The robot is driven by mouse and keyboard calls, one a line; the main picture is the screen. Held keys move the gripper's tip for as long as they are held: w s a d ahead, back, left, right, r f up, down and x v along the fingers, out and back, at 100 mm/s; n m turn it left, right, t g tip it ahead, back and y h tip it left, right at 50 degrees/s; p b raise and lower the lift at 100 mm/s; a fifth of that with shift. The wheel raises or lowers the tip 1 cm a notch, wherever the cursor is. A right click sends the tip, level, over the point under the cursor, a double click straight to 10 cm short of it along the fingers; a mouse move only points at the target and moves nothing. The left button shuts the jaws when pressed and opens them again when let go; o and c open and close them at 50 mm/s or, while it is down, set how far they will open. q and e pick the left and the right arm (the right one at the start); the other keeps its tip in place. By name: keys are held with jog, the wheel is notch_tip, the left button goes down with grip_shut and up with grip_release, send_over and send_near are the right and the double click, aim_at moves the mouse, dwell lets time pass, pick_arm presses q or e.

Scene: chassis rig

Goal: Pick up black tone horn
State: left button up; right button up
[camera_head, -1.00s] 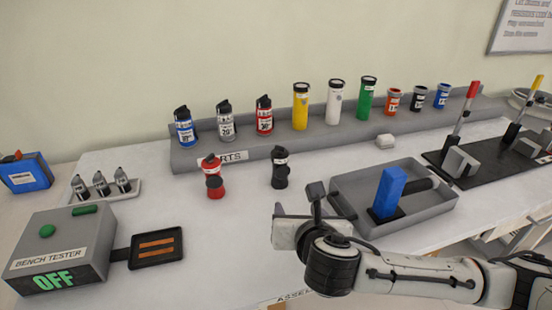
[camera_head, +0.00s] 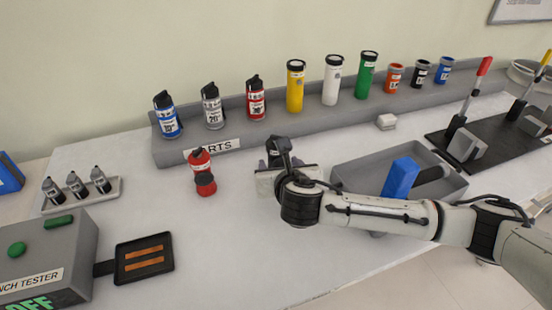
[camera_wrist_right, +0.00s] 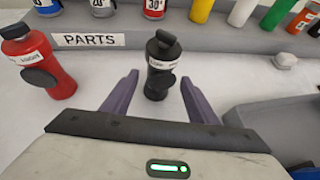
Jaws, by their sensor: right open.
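The black tone horn (camera_wrist_right: 160,65) stands upright on the white table in the right wrist view, with a white label band and a round black knob on its front. In the head view the horn (camera_head: 272,147) is mostly hidden behind my right gripper (camera_head: 279,160). My right gripper (camera_wrist_right: 157,95) is open, with one finger on each side of the horn's lower part and a gap on both sides. The fingers do not appear to touch it. My left gripper is in neither view.
A similar red horn (camera_head: 202,172) stands left of the black one. Behind is the grey parts shelf (camera_head: 330,122) with several coloured cylinders. A grey tray (camera_head: 450,190) holding a blue-handled item (camera_head: 400,178) lies to the right. The front middle table is clear.

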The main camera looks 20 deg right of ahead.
jog(key=shift+x, duration=1.5)
jog(key=shift+a+r, duration=0.1)
jog(key=shift+r, duration=0.05)
grip_shut()
